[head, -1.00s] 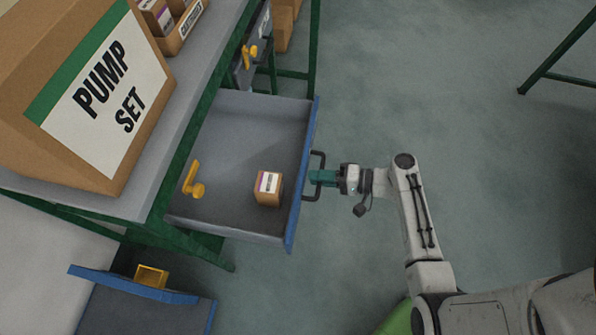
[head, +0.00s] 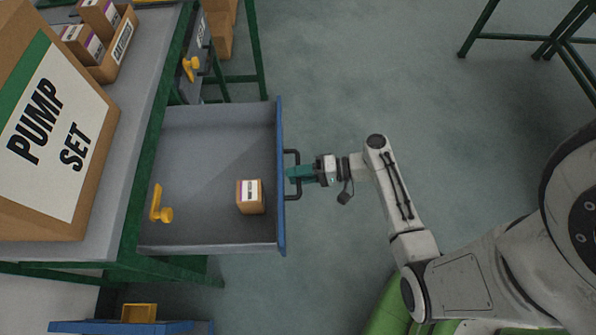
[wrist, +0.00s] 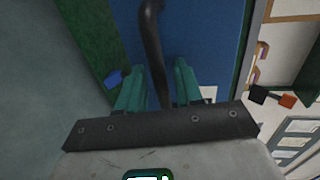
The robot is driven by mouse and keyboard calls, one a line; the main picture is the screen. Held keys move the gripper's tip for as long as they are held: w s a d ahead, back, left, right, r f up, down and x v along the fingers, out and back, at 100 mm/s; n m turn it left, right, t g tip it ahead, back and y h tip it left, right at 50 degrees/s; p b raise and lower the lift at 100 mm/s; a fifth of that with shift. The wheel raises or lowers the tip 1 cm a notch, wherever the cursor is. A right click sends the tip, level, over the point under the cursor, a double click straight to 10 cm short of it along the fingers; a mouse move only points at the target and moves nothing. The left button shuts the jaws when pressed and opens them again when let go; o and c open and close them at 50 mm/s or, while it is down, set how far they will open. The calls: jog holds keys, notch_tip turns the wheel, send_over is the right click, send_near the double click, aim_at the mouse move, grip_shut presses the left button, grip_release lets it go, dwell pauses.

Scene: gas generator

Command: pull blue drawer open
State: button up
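The blue drawer (head: 281,180) is pulled far out from the bench, showing its grey inside. Its dark bar handle (head: 297,156) is on the blue front. My gripper (head: 292,174) is at this handle. In the wrist view, the teal fingers of my gripper (wrist: 160,80) stand apart on either side of the handle (wrist: 152,45). A gap shows between the right finger and the bar; the left finger is close to it. The blue front (wrist: 205,35) fills the background there.
A small labelled box (head: 250,197) and a yellow handle-like part (head: 160,206) lie in the drawer. A PUMP SET box (head: 60,130) stands on the bench. Another blue drawer front (head: 100,327) is below. Open floor (head: 370,70) lies to the right.

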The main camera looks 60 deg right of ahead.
jog(key=v, duration=1)
jog(key=shift+s+d, duration=0.2)
jog(key=shift+s, duration=0.15)
